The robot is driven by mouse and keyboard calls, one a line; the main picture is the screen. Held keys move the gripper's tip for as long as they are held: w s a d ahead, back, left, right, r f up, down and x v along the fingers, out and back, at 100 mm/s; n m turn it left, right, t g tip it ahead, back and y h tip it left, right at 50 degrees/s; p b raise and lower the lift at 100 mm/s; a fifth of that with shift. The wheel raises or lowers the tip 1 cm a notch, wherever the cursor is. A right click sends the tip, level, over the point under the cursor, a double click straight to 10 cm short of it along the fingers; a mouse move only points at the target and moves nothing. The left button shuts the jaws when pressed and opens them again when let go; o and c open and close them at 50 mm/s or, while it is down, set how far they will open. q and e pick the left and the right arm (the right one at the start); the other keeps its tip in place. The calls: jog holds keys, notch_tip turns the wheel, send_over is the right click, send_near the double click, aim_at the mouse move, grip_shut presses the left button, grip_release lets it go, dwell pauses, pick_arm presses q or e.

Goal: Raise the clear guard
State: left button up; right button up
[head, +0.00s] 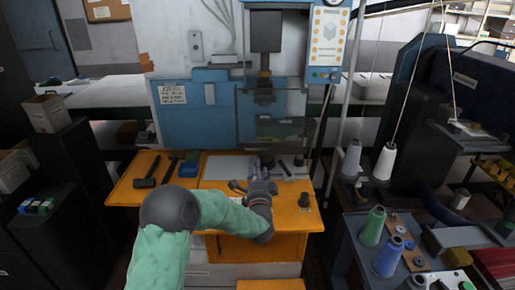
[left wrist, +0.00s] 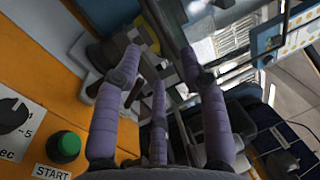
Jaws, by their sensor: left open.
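The clear guard (head: 285,129) is a dark-tinted see-through panel low on the front of the blue press (head: 222,118), above the work table. My left gripper (head: 262,168) is below and slightly left of the guard, over the orange table, and looks apart from it. In the left wrist view its purple-grey fingers (left wrist: 160,62) are spread open with nothing held. A long bar or panel edge (left wrist: 167,28) passes beyond the fingertips there; I cannot tell if it is the guard. My right gripper is not in view.
The orange table (head: 127,191) bears a hammer (head: 146,179) and other tools at its left. A green button (left wrist: 67,146) marked START and a dial (left wrist: 14,114) are close to my fingers. Thread cones (head: 384,161) stand at the right.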

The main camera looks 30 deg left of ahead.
aim_at(258, 150)
pick_arm(q)
jog(key=b+x, duration=0.2)
jog(key=x, duration=0.6)
jog(key=shift+w+a+r, duration=0.1)
jog(key=shift+w, duration=0.15)
jog(key=shift+w+a+r+b, duration=0.25)
jog(key=shift+w+a+b, duration=0.1)
jog(key=shift+w, duration=0.25)
grip_shut()
